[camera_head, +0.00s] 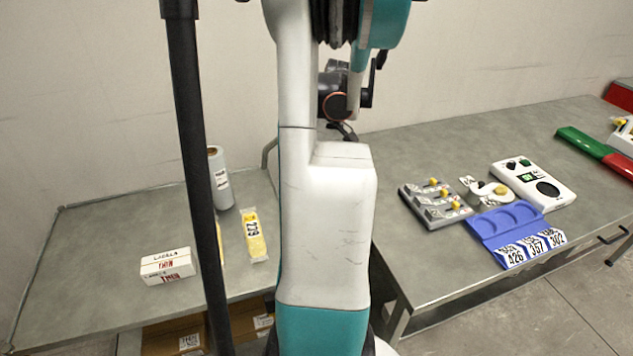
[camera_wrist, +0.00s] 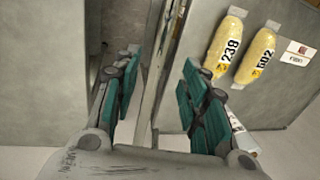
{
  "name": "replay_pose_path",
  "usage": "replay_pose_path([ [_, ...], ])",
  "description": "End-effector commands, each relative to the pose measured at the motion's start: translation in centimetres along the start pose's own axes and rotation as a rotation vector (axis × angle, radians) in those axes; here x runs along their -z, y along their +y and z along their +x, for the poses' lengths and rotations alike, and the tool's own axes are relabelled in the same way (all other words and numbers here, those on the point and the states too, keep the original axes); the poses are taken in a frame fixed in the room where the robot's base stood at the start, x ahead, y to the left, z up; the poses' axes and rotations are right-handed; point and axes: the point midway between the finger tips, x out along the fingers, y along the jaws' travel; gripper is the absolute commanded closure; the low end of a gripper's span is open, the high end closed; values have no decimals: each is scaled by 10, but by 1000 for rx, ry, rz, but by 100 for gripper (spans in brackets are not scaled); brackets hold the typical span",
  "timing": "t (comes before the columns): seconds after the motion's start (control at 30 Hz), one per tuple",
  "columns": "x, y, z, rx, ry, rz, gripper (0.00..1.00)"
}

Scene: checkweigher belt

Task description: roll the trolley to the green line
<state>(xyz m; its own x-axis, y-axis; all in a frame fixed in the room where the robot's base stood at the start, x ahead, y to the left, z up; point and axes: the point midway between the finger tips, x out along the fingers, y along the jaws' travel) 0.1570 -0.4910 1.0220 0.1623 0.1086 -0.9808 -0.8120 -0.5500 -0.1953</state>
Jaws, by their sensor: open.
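The trolley (camera_head: 95,235) appears to be the grey-topped cart at the left in the head view, with a metal rail (camera_head: 268,152) rising at its right end. My gripper (camera_head: 345,132) is above that end, mostly hidden behind my arm. In the wrist view my gripper (camera_wrist: 158,60) is open, its teal-padded fingers spread apart. A long metal bar (camera_wrist: 155,85) shows between the fingers, not gripped; how far below them it is I cannot tell. No green line shows in either view.
The cart carries a white box (camera_head: 167,266), a roll (camera_head: 219,178) and a yellow pack (camera_head: 254,237); cardboard boxes (camera_head: 172,335) sit below. A bench (camera_head: 420,150) at the right holds a grey switch unit (camera_head: 436,205), a blue tray (camera_head: 484,230) and a white device (camera_head: 534,186). A wall stands behind.

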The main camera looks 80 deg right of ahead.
Motion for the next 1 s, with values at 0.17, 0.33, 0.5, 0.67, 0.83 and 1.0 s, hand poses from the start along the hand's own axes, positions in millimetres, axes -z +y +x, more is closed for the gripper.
replay_pose_path([
  [0.17, 0, 0, -30, 0, 0, 2, 60],
  [0.33, 0, 0, -45, 0, 0, 2, 60],
  [0.5, 0, 0, -48, 0, 0, 1, 60],
  [0.67, 0, 0, -48, 0, 0, 1, 60],
  [0.83, 0, 0, -48, 0, 0, 1, 60],
  [1.0, 0, 0, -48, 0, 0, 1, 60],
])
